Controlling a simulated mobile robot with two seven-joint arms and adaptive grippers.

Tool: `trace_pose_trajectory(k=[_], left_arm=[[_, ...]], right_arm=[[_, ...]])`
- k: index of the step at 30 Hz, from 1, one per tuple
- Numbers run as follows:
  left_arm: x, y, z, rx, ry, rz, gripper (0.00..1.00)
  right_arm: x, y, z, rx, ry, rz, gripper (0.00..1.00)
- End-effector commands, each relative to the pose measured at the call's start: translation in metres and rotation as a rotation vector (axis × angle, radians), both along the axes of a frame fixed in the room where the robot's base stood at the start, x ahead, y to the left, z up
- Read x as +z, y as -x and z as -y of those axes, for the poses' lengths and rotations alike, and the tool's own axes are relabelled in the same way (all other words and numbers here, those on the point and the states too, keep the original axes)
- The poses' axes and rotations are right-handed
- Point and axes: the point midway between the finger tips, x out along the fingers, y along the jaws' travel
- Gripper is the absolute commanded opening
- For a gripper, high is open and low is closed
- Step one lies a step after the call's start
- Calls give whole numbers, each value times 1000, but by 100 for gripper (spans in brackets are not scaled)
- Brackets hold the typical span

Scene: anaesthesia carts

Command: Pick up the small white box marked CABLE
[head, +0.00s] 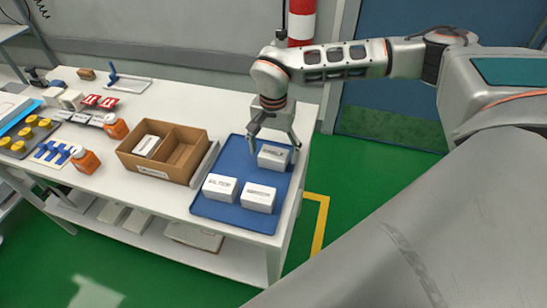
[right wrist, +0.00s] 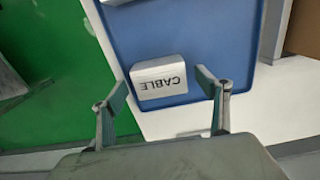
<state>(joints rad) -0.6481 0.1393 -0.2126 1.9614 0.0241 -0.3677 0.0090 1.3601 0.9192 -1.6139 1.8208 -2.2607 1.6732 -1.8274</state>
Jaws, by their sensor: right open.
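The small white box marked CABLE (right wrist: 159,83) lies in the right wrist view, between the fingertips of my right gripper (right wrist: 160,88), with its printing upside down. In the head view this box (head: 272,157) sits at the back right of the blue tray (head: 230,165). My right gripper (head: 273,142) is open over it, one finger to each side, and partly covers it. I cannot tell whether the fingers touch it. Two more white boxes with dark print, a left one (head: 219,188) and a right one (head: 258,197), stand nearer the tray's front edge. My left gripper is not in view.
A divided cardboard box (head: 193,182) left of the tray holds a white box (head: 147,146) in its left compartment. Orange bottles (head: 85,161) and small trays of parts crowd the table's left side. A lower shelf (head: 150,238) carries flat white items.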

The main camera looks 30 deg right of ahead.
Motion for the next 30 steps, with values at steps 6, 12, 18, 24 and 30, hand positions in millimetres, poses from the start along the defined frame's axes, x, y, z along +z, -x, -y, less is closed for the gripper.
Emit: trace_pose_trajectory(k=[6,12,18,24,30], left_arm=[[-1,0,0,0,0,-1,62],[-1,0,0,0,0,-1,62],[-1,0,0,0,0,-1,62],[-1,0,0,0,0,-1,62],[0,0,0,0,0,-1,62]], right_arm=[[-16,0,1,-2,0,0,75],[-16,0,0,-2,-1,1,75],[-16,0,0,-1,-1,1,31],[-16,0,0,-1,-1,2,31],[-12,0,0,-1,-2,2,31]])
